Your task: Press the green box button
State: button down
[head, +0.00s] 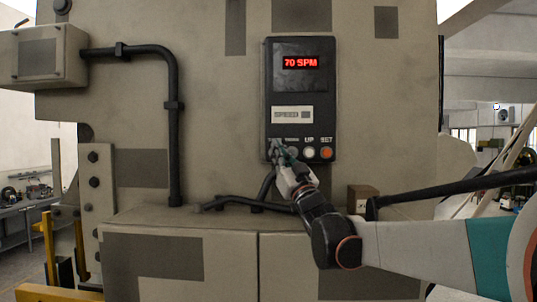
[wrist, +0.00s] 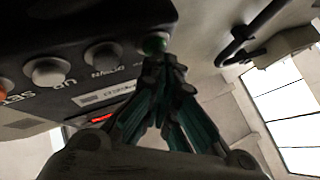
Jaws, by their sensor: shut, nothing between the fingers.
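The green button (wrist: 154,44) is at the end of a row on a black control box (head: 301,93) fixed to the machine's front. In the head view my gripper (head: 280,152) hides that button, at the lower left of the box. In the wrist view my gripper (wrist: 164,66) is shut and empty, its fingertips right at the green button and overlapping its lower edge. I cannot tell whether they touch it or whether it is pushed in.
Beside it are a dark grey DOWN button (wrist: 103,55), a pale UP button (head: 309,152) and an orange SET button (head: 326,153). The display (head: 301,62) reads 70 SPM. A black conduit (head: 172,120) and a ledge (head: 170,220) lie left and below.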

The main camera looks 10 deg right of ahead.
jog(key=shift+s+a, duration=0.25)
jog(key=shift+s, duration=0.55)
jog(key=s, duration=0.1)
jog(key=s+a, duration=0.1)
jog(key=s, duration=0.3)
jog(key=shift+a, duration=0.3)
